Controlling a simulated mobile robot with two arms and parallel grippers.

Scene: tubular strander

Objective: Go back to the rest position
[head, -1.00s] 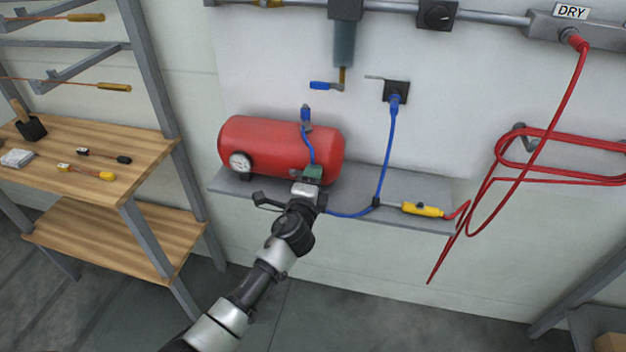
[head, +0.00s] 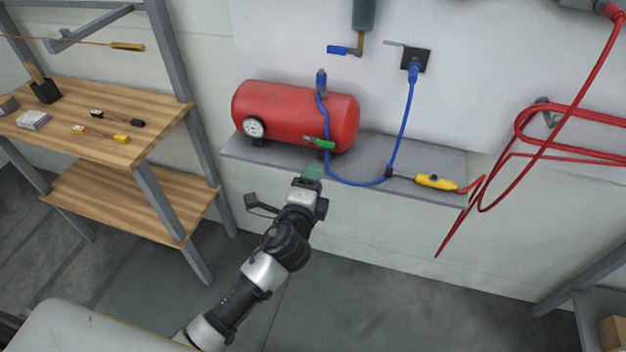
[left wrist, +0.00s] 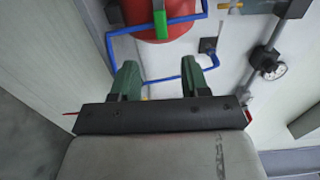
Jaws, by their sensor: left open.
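My left gripper (head: 312,173) is open and empty, in front of the grey wall shelf's front edge. In the left wrist view its two green fingers (left wrist: 160,82) stand apart with nothing held between them. The red air tank (head: 295,115) lies on the shelf (head: 240,150), just beyond the gripper. A green valve handle (head: 319,144) on the tank's front is apart from the fingers; it also shows in the left wrist view (left wrist: 181,10). My right gripper is not in view.
A blue hose (head: 404,125) runs from the tank to a wall fitting. A yellow tool (head: 435,181) with a red hose lies at the shelf's right end. A wooden workbench (head: 60,140) with small tools stands at left. Floor (head: 340,310) in front of the shelf is clear.

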